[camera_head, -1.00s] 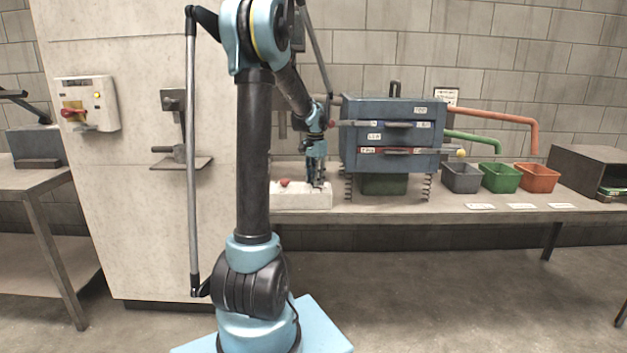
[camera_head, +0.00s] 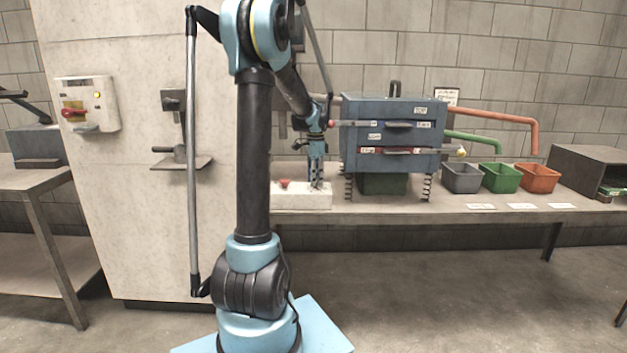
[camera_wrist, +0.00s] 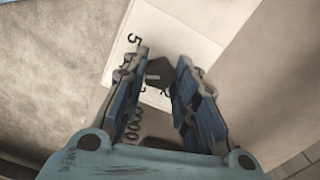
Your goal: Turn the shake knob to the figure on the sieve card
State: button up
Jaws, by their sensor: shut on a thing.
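The shake knob (camera_wrist: 158,70) is a small dark shape between the fingertips of my gripper (camera_wrist: 162,62) in the wrist view. My gripper is shut on it from above. The knob sits on a white control box (camera_head: 300,201) on the bench, where my gripper (camera_head: 317,184) points straight down at the box's right part. A figure 5 (camera_wrist: 133,39) is printed on the panel beside the knob; other marks are partly hidden by the fingers, and the knob's pointer is unclear. The sieve card (camera_head: 446,97) is on the wall behind the shaker, too small to read.
A red button (camera_head: 284,184) stands on the control box left of my gripper. The blue sieve shaker (camera_head: 395,107) on springs stands close to its right. Grey (camera_head: 461,178), green (camera_head: 501,178) and orange (camera_head: 539,178) bins stand further right on the bench.

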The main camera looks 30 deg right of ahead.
jog(key=shift+w, duration=0.25)
jog(key=o, duration=1)
jog(key=shift+c, duration=0.2)
jog(key=shift+o, duration=0.4)
jog(key=shift+s, duration=0.1)
notch_tip(320, 180, up, 12)
